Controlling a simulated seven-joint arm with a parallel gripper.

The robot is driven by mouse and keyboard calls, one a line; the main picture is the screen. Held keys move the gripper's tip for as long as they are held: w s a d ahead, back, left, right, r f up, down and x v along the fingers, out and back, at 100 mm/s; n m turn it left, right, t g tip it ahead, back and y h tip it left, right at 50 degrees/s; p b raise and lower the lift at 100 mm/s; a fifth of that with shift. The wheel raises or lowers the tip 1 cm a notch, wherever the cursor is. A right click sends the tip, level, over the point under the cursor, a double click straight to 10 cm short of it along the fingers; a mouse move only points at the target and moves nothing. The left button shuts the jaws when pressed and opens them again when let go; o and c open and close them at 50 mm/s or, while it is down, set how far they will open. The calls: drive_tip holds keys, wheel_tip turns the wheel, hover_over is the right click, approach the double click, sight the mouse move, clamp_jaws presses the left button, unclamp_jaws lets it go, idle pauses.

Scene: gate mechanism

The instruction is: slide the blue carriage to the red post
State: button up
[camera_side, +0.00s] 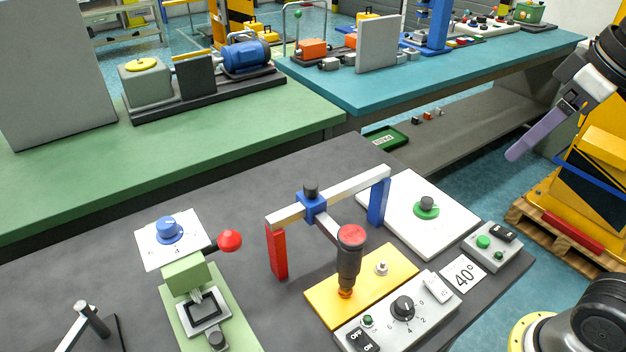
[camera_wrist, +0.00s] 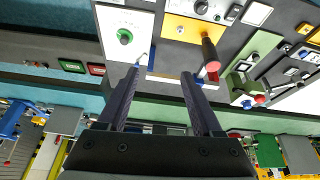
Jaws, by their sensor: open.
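The blue carriage (camera_side: 312,206), with a black knob on top, sits on a pale rail (camera_side: 348,195). It is between the red post (camera_side: 277,251) at the left end and the blue post (camera_side: 379,203) at the right end, closer to the red post and apart from it. My gripper (camera_side: 516,152) is at the upper right of the side view, raised and well away from the carriage. Its fingers overlap there. In the wrist view my gripper (camera_wrist: 161,72) shows two spread dark fingers with nothing held. I cannot make out the carriage clearly there.
A dark lever with a red top (camera_side: 350,250) stands on a yellow plate (camera_side: 405,266) in front of the rail. A green device with a red ball handle (camera_side: 229,241) is to the left. A white plate with a green knob (camera_side: 427,208) lies to the right.

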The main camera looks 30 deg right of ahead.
drive_tip(key=w+a+r+n+g, duration=0.1)
drive_tip(key=w+a+r, duration=0.2)
drive_tip(key=w+r, duration=0.4)
drive_tip(key=n+g, duration=0.3)
drive_tip(key=g, duration=0.1)
hover_over(311, 184)
wheel_tip(311, 184, down, 10)
wheel_tip(311, 184, down, 14)
drive_tip(key=shift+r, duration=0.1)
clamp_jaws()
idle(0.4)
